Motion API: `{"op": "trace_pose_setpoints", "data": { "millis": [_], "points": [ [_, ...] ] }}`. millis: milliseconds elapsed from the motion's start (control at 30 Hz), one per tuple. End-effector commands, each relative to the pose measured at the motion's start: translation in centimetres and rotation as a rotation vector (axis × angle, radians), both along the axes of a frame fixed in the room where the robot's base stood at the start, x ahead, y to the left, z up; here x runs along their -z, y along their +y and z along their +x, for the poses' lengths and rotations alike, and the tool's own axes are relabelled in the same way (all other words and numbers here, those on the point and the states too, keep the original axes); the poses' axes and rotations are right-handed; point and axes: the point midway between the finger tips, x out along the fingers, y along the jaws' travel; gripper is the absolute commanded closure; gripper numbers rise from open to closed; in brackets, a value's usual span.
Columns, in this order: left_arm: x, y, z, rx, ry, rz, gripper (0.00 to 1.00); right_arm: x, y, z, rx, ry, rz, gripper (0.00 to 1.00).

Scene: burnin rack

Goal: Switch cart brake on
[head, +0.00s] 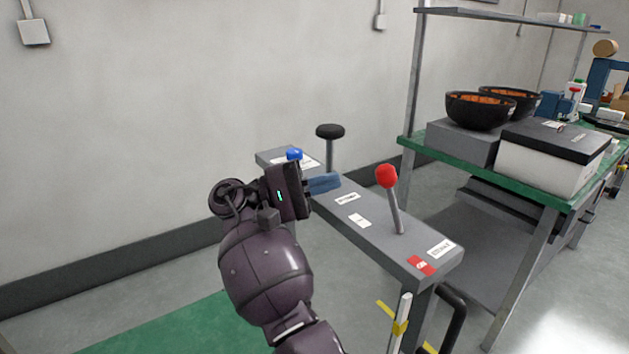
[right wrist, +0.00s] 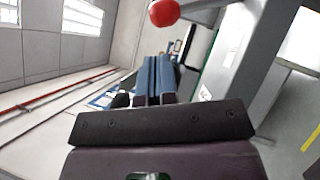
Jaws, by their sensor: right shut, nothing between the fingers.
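A grey lever panel (head: 337,216) stands on a post in the middle of the head view. Its red-knobbed lever (head: 387,177) leans slightly left, away from the red label (head: 421,265) at the panel's near end. A black-knobbed lever (head: 330,132) and a blue knob (head: 294,154) are at the far end; the blue knob's stem is hidden by my gripper. The labels are too small to read surely. My right gripper (head: 337,181) is shut and empty, left of the red knob and apart from it. Its blue fingers (right wrist: 156,80) and the red knob (right wrist: 164,12) show in the right wrist view. My left gripper is out of view.
A green-topped bench (head: 440,152) with dark bowls (head: 480,111) and a white box with a black lid (head: 553,160) stands right of the panel. A black curved handle (head: 456,315) is below the panel's near end. The wall is behind; floor at left is clear.

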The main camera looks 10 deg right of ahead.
Motion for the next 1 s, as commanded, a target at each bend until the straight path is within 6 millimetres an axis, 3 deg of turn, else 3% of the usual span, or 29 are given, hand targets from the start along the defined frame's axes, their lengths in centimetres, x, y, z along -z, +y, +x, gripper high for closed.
{"op": "trace_pose_setpoints", "data": {
  "millis": [200, 400, 1000],
  "points": [
    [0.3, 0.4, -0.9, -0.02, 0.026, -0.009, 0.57, -1.2, -3.2, -0.9, 0.001, -0.005, -0.001, 1.0],
    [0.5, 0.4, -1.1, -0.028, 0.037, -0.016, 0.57, -1.4, -4.8, -1.2, 0.0, -0.001, 0.0, 1.0],
    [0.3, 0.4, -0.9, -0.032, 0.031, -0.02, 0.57, -1.4, -5.4, -1.2, 0.0, 0.0, 0.0, 1.0]
  ]
}}
